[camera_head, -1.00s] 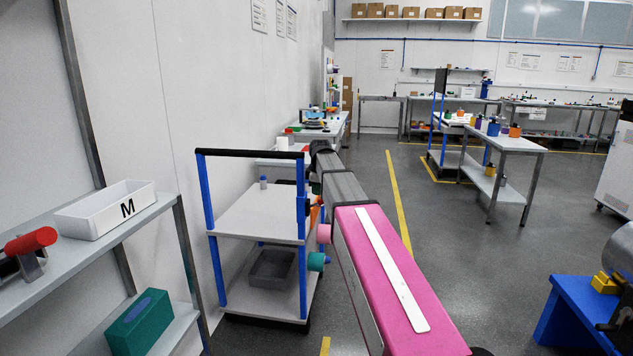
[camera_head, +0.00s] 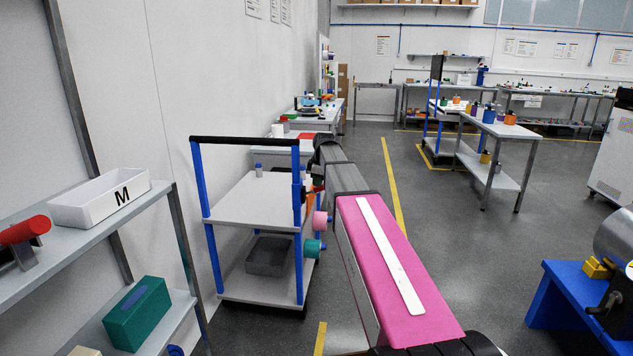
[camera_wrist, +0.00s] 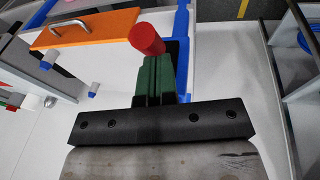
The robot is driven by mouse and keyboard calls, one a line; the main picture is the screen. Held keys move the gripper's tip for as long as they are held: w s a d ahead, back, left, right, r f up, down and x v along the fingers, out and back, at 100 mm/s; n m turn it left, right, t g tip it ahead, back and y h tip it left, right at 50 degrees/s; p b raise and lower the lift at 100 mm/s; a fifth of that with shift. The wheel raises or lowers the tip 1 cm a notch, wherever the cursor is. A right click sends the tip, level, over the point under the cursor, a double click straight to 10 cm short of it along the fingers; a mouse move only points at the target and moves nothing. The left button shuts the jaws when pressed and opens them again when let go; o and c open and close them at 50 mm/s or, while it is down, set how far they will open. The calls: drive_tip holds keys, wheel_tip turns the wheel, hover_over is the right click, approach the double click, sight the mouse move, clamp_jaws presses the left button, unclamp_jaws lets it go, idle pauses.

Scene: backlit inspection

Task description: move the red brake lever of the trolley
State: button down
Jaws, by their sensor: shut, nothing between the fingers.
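The trolley (camera_head: 243,208) stands left of my arm, with blue posts, white shelves and a black top bar. Its red brake lever, a red cylinder (camera_wrist: 147,39), shows in the wrist view just at the tips of my gripper (camera_wrist: 155,62). The green fingers are together with nothing between them. The cylinder overlaps the fingertips in the picture; I cannot tell whether they touch. A blue post of the trolley (camera_wrist: 182,25) is right behind it. In the head view a small red spot at the trolley's right post shows beside my arm, which hides most of the gripper.
An orange panel with a metal handle (camera_wrist: 85,30) is left of the lever. Pink (camera_head: 320,222) and teal (camera_head: 313,248) round parts stick out from the trolley's right side. A shelf with a white box (camera_head: 100,199) is at left. Open floor (camera_head: 440,215) lies to the right.

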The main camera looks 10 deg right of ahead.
drive_tip(key=shift+s+d+f+t+y, duration=0.3)
drive_tip(key=shift+d+f+t+y, duration=0.1)
drive_tip(key=shift+d+f+y, duration=0.5)
wheel_tip(320, 180, down, 7)
drive_tip(key=d+m+t+y, duration=0.1)
drive_tip(key=t+y, duration=0.1)
drive_tip(key=y, duration=0.5)
drive_tip(key=shift+s+d+r+t, duration=0.15)
drive_tip(key=shift+s+d+t, duration=0.1)
drive_tip(key=shift+d+t, duration=0.05)
drive_tip(key=shift+r, duration=0.1)
